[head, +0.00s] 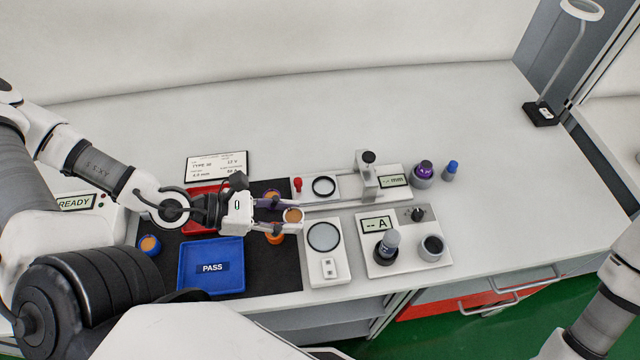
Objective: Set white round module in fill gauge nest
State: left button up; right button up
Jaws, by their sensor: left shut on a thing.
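My left gripper (284,215) reaches in from the left over the dark mat. It is shut on a round module with a white rim and a tan top (293,215); whether the module is clear of the mat is hard to tell. The gauge with the "-- mm" display (392,181) lies to the right and behind, with a slide post (367,175) on rails. A black-ringed round seat (324,187), which looks like its nest, is at its left end and shows nothing in it. My right gripper is out of view; only part of that arm shows at lower right.
An orange module (275,237) and a purple-rimmed one (271,193) are close to the gripper. A blue module (149,245), blue PASS tray (212,287) and red tray (196,194) are on the left. A round-plate device (323,237) and "-- A" tester (377,225) stand right.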

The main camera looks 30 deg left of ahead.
aim_at(318, 188)
pick_arm(q)
jog(key=w+b, duration=0.2)
jog(key=w+f+b, duration=0.1)
jog(key=w+b, duration=0.2)
jog(key=w+f+b, duration=0.1)
jog(key=w+b, duration=0.1)
jog(key=b, duration=0.1)
jog(key=shift+w+a, duration=0.2)
jog(key=shift+w, duration=0.1)
jog(key=w, duration=0.5)
jog(key=shift+w+r+b, duration=0.3)
jog(key=shift+r, duration=0.05)
notch_tip(318, 188, down, 3)
jog(key=shift+f, duration=0.1)
jog(key=shift+w+f, duration=0.15)
jog(key=shift+f, duration=0.05)
jog(key=shift+f+b, duration=0.2)
jog(key=shift+b, duration=0.15)
jog(key=o, duration=1.1)
